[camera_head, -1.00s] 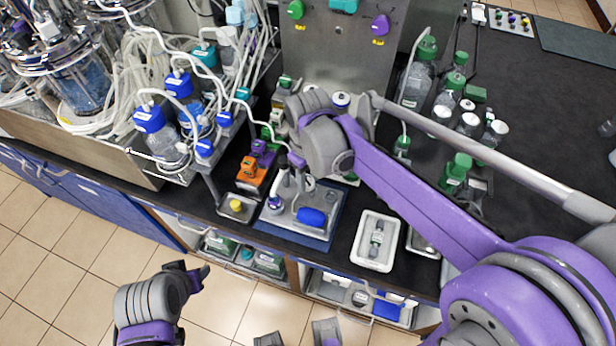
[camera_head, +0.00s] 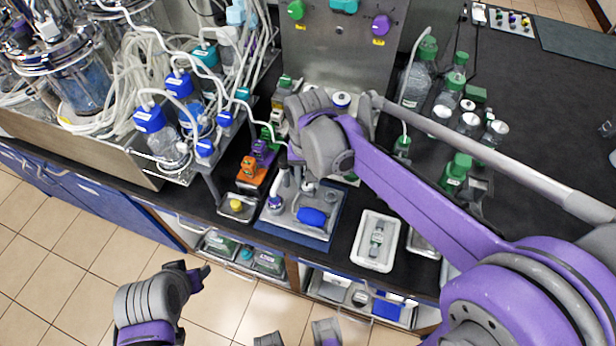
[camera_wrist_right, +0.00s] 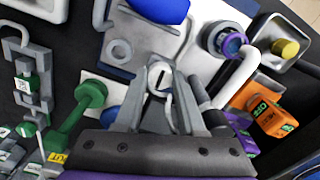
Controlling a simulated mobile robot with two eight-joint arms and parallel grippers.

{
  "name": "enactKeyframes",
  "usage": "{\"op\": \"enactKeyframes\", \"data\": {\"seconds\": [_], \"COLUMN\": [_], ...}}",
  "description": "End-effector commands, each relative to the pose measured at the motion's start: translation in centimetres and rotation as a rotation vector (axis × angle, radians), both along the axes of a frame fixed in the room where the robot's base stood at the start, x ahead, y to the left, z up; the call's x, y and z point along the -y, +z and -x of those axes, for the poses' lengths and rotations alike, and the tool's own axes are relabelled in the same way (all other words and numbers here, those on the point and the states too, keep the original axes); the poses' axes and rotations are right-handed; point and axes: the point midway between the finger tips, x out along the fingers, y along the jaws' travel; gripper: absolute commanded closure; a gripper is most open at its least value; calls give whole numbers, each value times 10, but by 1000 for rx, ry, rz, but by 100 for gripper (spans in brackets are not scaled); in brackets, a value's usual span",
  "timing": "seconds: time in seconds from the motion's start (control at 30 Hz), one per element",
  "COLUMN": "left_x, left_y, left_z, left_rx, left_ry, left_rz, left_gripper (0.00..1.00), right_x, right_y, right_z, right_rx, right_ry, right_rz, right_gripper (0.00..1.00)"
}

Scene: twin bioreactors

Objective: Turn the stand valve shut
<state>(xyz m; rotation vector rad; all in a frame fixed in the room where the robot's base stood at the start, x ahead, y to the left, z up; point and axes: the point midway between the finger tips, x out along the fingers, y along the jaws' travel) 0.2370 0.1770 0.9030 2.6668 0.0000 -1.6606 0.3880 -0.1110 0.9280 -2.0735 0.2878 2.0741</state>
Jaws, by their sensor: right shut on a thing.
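My right gripper (camera_wrist_right: 162,80) is closed on a small pale piece with a dark slot (camera_wrist_right: 160,76), seen between its fingers in the wrist view. I cannot tell surely whether this piece is the stand valve, or how far it is turned. In the head view my right arm and wrist (camera_head: 325,148) hide the fingertips, above the back of a grey tray on a blue mat (camera_head: 325,236). Orange blocks (camera_head: 249,170) stand left of it; one shows an OFF label (camera_wrist_right: 278,122) in the wrist view. My left gripper (camera_head: 194,277) hangs low over the floor, jaw opening unclear.
A purple-capped bottle (camera_wrist_right: 225,42) and a yellow-capped item (camera_wrist_right: 286,48) are close to the right gripper. A blue item (camera_head: 311,217) lies in the grey tray. A white tray (camera_head: 374,255) stands to the right. Blue-capped bottles (camera_head: 150,120) with hoses crowd the left rack.

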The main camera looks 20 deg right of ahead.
Motion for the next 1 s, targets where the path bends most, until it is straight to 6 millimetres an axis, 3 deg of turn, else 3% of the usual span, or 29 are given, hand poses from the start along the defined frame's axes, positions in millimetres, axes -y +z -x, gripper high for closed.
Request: {"op": "enactKeyframes", "data": {"seconds": [0.7, 0.73, 0.87, 1.0], "left_x": [0, 0, 0, 0], "left_y": [0, 0, 0, 0], "left_z": [0, 0, 0, 0], "left_rx": [0, 0, 0, 0], "left_ry": [0, 0, 0, 0], "left_rz": [0, 0, 0, 0], "left_gripper": [50, 50, 50, 50], "right_x": [0, 0, 0, 0], "right_y": [0, 0, 0, 0], "right_z": [-1, -1, 0, 0], "right_rx": [1, 1, 1, 0], "right_ry": [-71, -71, -70, -70], "right_rz": [0, 0, 0, 0], "right_gripper": [100, 56, 33, 31]}}
